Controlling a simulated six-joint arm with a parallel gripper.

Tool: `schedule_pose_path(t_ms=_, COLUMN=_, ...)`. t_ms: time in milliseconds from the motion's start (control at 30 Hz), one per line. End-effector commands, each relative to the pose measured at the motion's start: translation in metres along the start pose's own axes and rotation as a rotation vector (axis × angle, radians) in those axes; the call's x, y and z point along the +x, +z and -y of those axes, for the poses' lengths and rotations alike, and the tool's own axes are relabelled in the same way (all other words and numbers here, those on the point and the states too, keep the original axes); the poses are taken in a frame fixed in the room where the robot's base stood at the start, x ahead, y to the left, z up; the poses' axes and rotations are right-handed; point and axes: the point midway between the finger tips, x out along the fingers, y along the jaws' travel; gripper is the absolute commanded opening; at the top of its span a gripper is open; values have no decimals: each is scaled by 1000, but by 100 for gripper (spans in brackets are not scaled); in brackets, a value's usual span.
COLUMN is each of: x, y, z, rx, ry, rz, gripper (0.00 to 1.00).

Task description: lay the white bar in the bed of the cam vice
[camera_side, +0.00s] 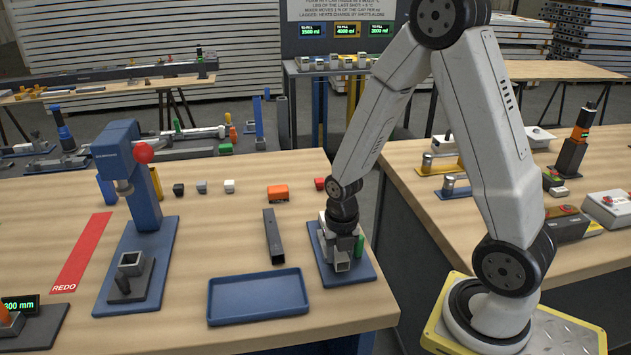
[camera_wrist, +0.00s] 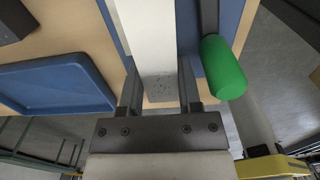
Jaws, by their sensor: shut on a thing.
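The white bar (camera_wrist: 150,45) lies between the two fingers of my gripper (camera_wrist: 160,95) in the wrist view, its near end facing the camera. My gripper (camera_side: 342,250) is shut on it. In the side view my gripper is low over the cam vice, which has a blue base plate (camera_side: 358,277) and a green handle (camera_side: 360,244). The green handle (camera_wrist: 222,68) stands just right of the gripper in the wrist view. The bed is hidden by the gripper and bar, so I cannot tell whether the bar touches it.
A blue tray (camera_side: 258,311) and a dark bar (camera_side: 273,237) lie left of the vice. A blue press (camera_side: 140,220) with a red knob stands further left. Small blocks, one an orange block (camera_side: 278,192), sit behind. The table's right edge is close to the vice.

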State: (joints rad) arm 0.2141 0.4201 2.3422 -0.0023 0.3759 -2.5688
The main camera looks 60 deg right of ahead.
Motion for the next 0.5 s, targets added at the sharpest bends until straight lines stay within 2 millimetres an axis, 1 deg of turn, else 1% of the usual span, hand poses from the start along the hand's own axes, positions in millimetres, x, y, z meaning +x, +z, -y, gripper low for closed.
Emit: schedule_pose_path(t_ms=500, x=6, y=0, z=0, rx=0, ry=0, rz=-1, gripper=0)
